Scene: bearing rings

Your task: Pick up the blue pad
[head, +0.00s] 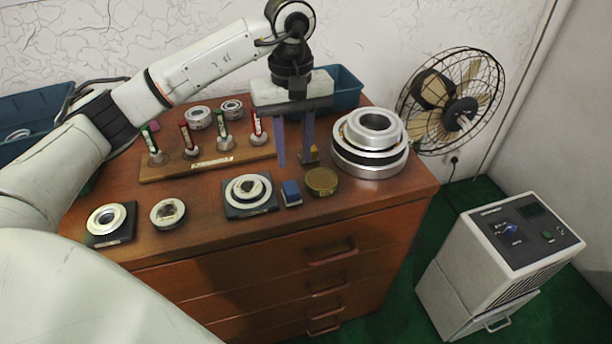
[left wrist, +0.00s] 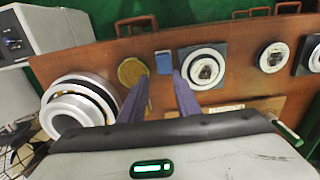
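The blue pad (head: 291,192) is a small block lying near the front edge of the wooden cabinet top, between a dark square plate with rings and a round brass-coloured disc. It also shows in the left wrist view (left wrist: 164,63), just beyond the gap between the fingertips. My left gripper (head: 296,162) points down with its two purple fingers apart and nothing between them. It is above the cabinet top, behind the pad in the head view and not touching it. My right gripper is in neither view.
The brass disc (head: 321,181) is close right of the pad; the ringed plate (head: 264,207) is close left. A stack of metal rings (head: 372,164) stands further right. A wooden rack (head: 166,171) with colored-handled tools lies behind left.

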